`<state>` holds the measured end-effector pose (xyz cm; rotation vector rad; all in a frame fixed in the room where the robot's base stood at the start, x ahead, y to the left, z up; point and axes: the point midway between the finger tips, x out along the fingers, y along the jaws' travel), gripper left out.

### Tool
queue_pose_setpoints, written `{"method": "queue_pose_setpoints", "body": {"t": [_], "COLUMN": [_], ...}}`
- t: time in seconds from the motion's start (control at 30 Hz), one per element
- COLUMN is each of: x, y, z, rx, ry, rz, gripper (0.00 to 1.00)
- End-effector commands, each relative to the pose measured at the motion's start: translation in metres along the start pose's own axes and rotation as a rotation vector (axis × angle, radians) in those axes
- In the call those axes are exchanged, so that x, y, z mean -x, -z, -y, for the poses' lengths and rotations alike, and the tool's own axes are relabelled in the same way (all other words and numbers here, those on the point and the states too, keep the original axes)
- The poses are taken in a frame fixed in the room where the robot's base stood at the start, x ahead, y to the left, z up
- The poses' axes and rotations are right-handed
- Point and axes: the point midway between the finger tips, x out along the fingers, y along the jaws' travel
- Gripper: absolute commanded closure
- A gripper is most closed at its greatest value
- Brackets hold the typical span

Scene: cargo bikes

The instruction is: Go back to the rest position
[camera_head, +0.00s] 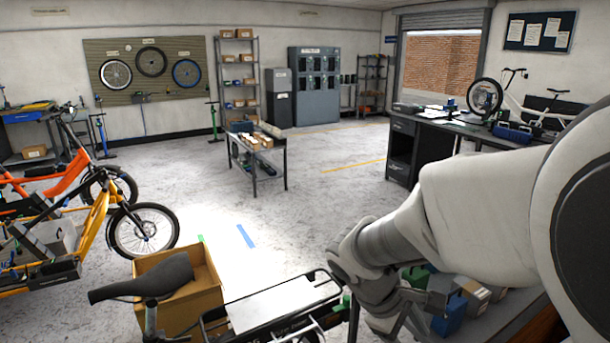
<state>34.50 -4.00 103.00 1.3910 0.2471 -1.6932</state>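My arm comes in from the right edge and reaches down to the lower middle. My gripper (398,318) is at its end, low in the picture, just right of a cargo bike's rear rack (285,300) and in front of several small coloured boxes. The gripper is small and partly hidden by its own wrist, so I cannot see whether its fingers are apart or whether they hold anything.
The near bike's dark saddle (140,277) stands before an open cardboard box (190,290). A bench edge (515,318) with a blue box (449,314) lies under my arm. Orange and yellow bikes (95,225) stand left. A cart (257,160) stands mid-floor; floor around it is clear.

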Motion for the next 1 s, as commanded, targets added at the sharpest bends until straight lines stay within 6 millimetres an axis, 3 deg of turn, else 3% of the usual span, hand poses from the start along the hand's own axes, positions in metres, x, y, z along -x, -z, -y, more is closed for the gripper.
{"method": "queue_pose_setpoints", "body": {"t": [0.2,0.6,0.8,1.0], "x": [0.044,0.119,0.139,0.142], "y": [-0.035,-0.08,-0.088,-0.089], "z": [0.011,0.035,0.043,0.045], "rx": [-0.301,-0.782,-0.905,-0.933], "ry": [0.118,0.269,0.302,0.311], "rz": [-0.192,-0.521,-0.615,-0.634], "gripper": [0.38,0.38,0.38,0.38]}}
